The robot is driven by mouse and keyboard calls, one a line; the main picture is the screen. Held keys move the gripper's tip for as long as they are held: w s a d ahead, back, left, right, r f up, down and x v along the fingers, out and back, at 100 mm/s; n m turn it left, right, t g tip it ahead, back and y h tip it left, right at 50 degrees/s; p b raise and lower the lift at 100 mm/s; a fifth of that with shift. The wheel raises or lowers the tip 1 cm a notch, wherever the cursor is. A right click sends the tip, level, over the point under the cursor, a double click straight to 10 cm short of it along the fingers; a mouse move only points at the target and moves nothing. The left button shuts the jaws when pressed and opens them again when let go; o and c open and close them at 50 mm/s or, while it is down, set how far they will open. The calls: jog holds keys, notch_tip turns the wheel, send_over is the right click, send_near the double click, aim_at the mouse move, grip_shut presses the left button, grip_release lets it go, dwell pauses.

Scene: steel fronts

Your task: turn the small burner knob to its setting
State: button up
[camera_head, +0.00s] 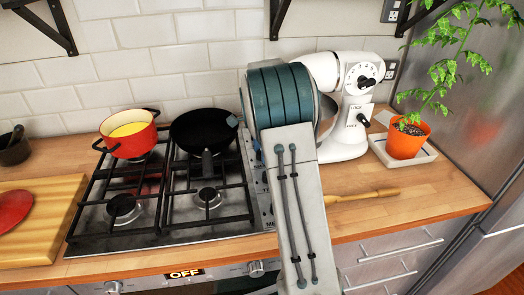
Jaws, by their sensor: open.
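The gas hob (90,215) stands in the worktop, with its control strip (250,150) along its right side. My arm covers much of that strip, so I cannot make out the small burner knob or its setting.
A red pot (130,142) and the black frying pan (190,128) stand on the back burners. A white stand mixer (345,140), an orange plant pot (407,141) and a wooden rolling pin (365,195) are at the right. A cutting board (40,240) lies left.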

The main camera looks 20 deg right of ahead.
jog(key=c, duration=0.6)
